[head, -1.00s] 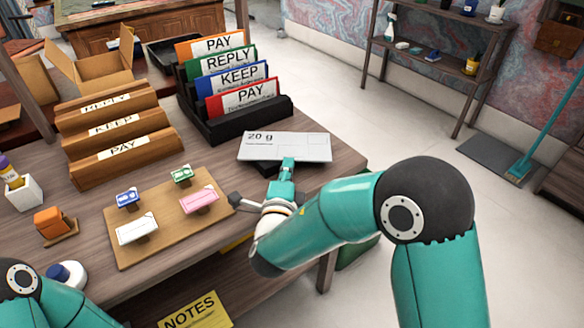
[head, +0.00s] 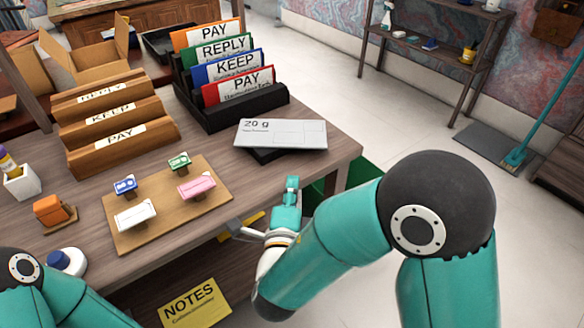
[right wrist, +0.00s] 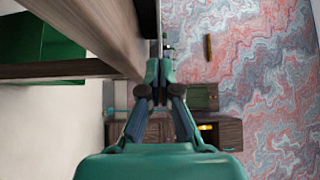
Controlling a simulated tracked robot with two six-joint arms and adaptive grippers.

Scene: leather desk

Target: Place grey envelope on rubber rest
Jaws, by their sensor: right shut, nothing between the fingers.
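The grey envelope (head: 285,136), marked "20 g", lies near the right end of the desk. It lies over a dark rest (head: 266,156), which I take for the rubber rest; most of that is hidden under it, with only its front edge showing. My right gripper (head: 291,184) is shut and empty, apart from the envelope, in front of it at the desk's front edge. The right wrist view shows its closed fingers (right wrist: 161,72). My left arm shows at the lower left, but its gripper is out of view.
A black sorter (head: 240,112) with coloured folders stands behind the envelope. A wooden sorter (head: 118,140) stands at left. A wooden board (head: 190,222) carries several small stamps. A green bin (head: 350,180) is below the desk's right end.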

